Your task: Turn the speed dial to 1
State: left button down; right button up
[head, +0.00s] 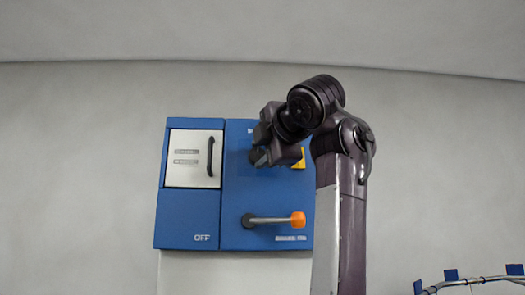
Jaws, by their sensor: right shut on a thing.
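A blue control box (233,205) hangs on the grey wall in the head view. My right arm comes up in front of its right side. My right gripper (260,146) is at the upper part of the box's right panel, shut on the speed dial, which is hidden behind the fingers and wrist. The dial's setting cannot be read. A yellow piece (300,159) shows just right of the gripper, partly covered by my arm; I cannot tell if it belongs to the dial. My left gripper is not in view.
A lever with an orange knob (298,219) sticks out below the gripper, close to my arm. A pale door with a dark handle (210,157) is at the box's upper left, above an OFF label. A rail with blue tabs (478,283) is at lower right.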

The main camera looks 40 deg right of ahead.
jog(key=shift+n, duration=0.3)
dwell(0.4)
jog(key=o, duration=1)
jog(key=shift+w, duration=0.1)
jog(key=b+v, duration=0.3)
jog(key=v, duration=0.5)
jog(key=shift+b, duration=0.4)
jog(key=shift+w+d, duration=0.1)
jog(key=shift+w, duration=0.05)
